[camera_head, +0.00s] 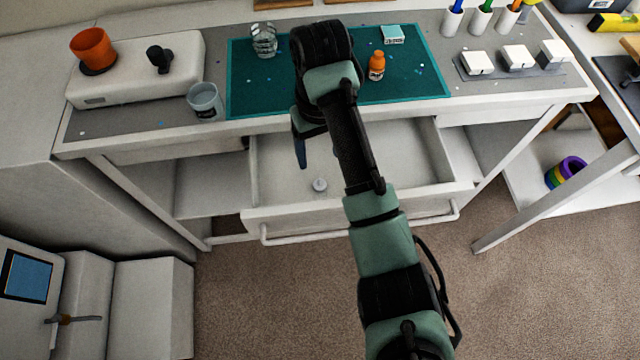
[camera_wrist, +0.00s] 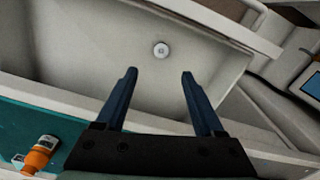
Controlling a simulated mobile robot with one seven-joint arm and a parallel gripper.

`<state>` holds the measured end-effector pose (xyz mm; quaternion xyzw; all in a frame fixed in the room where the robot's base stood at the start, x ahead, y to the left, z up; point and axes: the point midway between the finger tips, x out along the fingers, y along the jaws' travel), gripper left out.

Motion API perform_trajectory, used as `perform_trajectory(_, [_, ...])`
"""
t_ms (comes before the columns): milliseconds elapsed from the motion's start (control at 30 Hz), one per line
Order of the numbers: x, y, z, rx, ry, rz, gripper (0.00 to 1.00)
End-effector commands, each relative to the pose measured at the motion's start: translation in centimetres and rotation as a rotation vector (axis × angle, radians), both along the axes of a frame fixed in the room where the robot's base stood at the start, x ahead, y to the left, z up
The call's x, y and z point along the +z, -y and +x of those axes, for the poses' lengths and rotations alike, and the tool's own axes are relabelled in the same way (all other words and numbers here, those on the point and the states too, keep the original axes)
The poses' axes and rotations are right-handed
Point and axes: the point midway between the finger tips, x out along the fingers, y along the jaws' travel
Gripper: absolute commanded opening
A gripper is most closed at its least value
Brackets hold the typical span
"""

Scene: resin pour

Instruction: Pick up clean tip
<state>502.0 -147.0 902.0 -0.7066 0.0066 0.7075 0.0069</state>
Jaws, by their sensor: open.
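A small round whitish piece (camera_head: 320,184), which looks like the clean tip, lies on the floor of the open drawer (camera_head: 285,217). In the wrist view the piece (camera_wrist: 161,49) sits beyond my fingertips, about midway between them, with clear space around it. My gripper (camera_wrist: 159,72) is open and empty, with its two blue fingers pointing toward the drawer. The drawer's middle is partly hidden by my arm.
A teal mat (camera_head: 245,92) lies on the worktop above the drawer, with an orange bottle (camera_head: 376,66) and a clear glass (camera_head: 264,40) on it. A grey cup (camera_head: 205,102) stands left of the mat. The drawer's walls and front panel surround the piece.

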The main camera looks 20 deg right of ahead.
Motion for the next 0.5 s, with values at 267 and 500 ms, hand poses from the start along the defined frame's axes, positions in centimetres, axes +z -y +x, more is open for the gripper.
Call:
perform_trajectory(267, [-4.4, 0.0, -0.1, 0.0, -0.002, 0.0, 0.7])
perform_trajectory(500, [-6.5, -0.1, -0.5, -0.001, -0.002, 0.0, 0.7])
